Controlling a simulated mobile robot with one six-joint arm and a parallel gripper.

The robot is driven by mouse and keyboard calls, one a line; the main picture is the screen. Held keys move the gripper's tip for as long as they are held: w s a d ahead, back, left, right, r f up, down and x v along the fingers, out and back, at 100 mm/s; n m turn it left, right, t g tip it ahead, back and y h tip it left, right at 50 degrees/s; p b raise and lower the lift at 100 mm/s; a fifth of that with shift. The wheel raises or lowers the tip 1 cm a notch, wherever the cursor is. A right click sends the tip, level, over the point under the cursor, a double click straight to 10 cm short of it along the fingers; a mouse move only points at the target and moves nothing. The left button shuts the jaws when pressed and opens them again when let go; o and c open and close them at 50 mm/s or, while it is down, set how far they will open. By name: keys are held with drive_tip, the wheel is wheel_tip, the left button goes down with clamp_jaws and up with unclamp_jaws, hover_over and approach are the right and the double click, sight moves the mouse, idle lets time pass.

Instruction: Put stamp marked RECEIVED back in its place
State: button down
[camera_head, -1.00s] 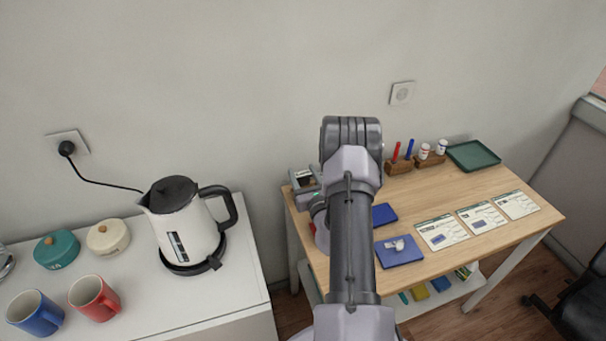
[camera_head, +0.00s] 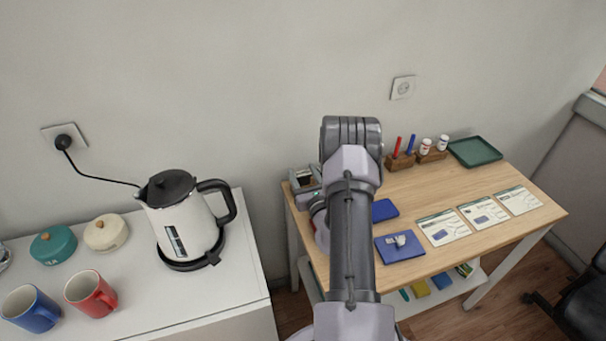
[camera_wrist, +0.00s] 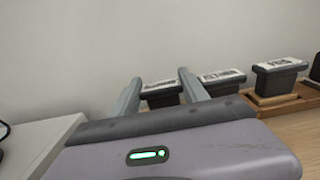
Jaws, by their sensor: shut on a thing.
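In the wrist view my gripper (camera_wrist: 160,84) has its two grey fingers on either side of a dark stamp (camera_wrist: 161,93) with a white label on top, and is shut on it. The label's print is too small to read, so I cannot tell whether it says RECEIVED. Two similar dark stamps, a middle one (camera_wrist: 222,77) and a right one (camera_wrist: 279,69), stand to its right, by a wooden rack (camera_wrist: 290,106). The lower part of the held stamp is hidden by my gripper. In the head view my arm hides most of my gripper.
The wooden table (camera_head: 450,190) carries blue pads (camera_head: 400,253), several printed cards (camera_head: 443,227), a green tray (camera_head: 475,151) and wooden holders (camera_head: 399,162) with markers and bottles. A white cabinet with a kettle (camera_head: 180,220) and mugs stands to the left.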

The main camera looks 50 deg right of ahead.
drive_tip(key=c, duration=0.8)
unclamp_jaws()
drive_tip(key=shift+o, duration=0.2)
drive_tip(key=b+v, duration=0.1)
drive_tip(key=v, duration=0.3)
drive_tip(key=shift+f, duration=0.1)
drive_tip(key=shift+s+a, duration=0.3)
drive_tip(key=shift+s, duration=0.3)
drive_tip(key=o, duration=0.5)
drive_tip(key=shift+o, duration=0.2)
